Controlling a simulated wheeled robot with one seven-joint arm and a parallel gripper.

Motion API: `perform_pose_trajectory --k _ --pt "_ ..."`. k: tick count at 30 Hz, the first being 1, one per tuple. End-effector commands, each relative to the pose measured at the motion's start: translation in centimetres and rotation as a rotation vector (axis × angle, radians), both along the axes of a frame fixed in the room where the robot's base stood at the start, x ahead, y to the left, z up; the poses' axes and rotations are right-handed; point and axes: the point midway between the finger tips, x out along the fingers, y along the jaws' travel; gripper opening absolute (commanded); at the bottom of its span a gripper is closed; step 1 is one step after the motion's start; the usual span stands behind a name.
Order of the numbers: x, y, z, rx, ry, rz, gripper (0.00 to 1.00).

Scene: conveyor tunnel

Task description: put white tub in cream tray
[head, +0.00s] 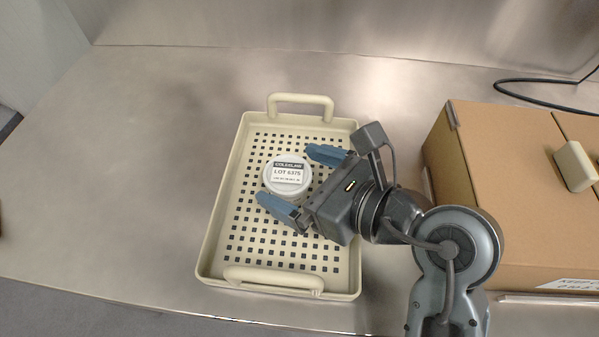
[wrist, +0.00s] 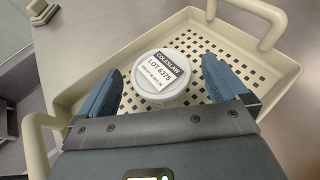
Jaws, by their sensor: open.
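The white tub (head: 287,177) is round, with a label reading "COLESLAW LOT 6375" on its lid. It sits upright inside the cream tray (head: 226,190), a perforated tray with a raised handle at each end. My gripper (head: 290,178) is open, with its blue fingers on either side of the tub. In the wrist view, the tub (wrist: 160,75) stands between the spread fingers of my gripper (wrist: 160,82), and gaps show beside it. The tub's lower near side is partly hidden by the gripper body.
A brown cardboard box (head: 505,165) stands right of the tray, with a cream block (head: 575,166) on top. A black cable (head: 540,103) lies behind the box. The metal table (head: 120,180) is clear to the left of the tray.

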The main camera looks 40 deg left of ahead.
Motion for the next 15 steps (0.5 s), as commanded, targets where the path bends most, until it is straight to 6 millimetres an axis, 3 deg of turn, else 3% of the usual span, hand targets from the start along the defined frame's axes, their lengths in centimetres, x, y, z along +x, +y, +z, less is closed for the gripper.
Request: perform_pose_trajectory --k 5,15 --pt "0.0 -0.6 0.6 0.001 0.0 -0.002 1.0" --pt "-0.1 -6.7 3.1 0.001 -0.002 -0.005 1.0"
